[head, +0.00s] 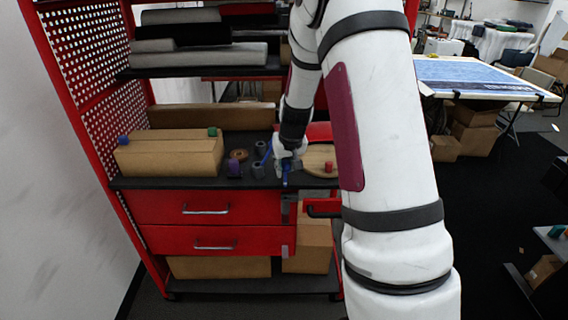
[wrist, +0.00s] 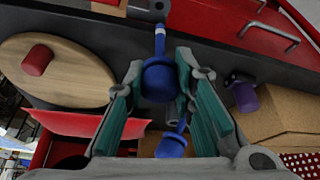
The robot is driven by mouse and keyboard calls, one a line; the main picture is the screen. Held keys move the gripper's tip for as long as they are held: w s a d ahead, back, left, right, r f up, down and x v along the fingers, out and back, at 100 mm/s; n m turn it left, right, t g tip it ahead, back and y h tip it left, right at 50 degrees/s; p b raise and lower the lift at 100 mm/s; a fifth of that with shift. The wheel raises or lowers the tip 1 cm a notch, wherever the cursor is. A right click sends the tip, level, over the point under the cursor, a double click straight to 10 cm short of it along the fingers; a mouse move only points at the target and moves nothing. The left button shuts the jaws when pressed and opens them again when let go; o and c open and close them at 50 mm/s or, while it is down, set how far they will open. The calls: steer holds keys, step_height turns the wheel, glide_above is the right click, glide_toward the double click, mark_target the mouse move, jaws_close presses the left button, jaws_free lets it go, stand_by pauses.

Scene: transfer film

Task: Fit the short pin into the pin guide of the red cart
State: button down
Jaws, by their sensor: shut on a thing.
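My gripper (head: 287,163) is over the shelf's front edge on the red cart (head: 160,207). In the wrist view my gripper (wrist: 160,72) has its teal-padded fingers closed around the wide head of a blue pin (wrist: 160,82). The pin's thin shaft, with a pale band, points away from the palm. In the head view, the held blue pin (head: 285,179) shows below the fingers. A grey bracket, seemingly the pin guide (head: 288,206), is on the cart front below; it also shows beyond the pin tip (wrist: 145,8). A second blue pin (wrist: 172,144) stays behind the fingers. I cannot compare pin lengths.
A wooden board (wrist: 70,82) with a red cylinder (wrist: 38,60) lies to one side. A purple piece (head: 234,168), grey pieces (head: 258,170) and a cardboard box (head: 165,155) stand on the shelf. A red handle (head: 321,208) sticks out beside the bracket.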

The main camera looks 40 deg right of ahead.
mark_target(285, 183)
steer(key=shift+f+b, duration=0.85)
steer(key=shift+f, duration=1.35)
steer(key=shift+f+b, duration=0.6)
steer(key=shift+f, duration=0.7)
steer(key=c, duration=1.3)
jaws_free()
steer(key=v, duration=1.2)
steer(key=shift+r, duration=0.1)
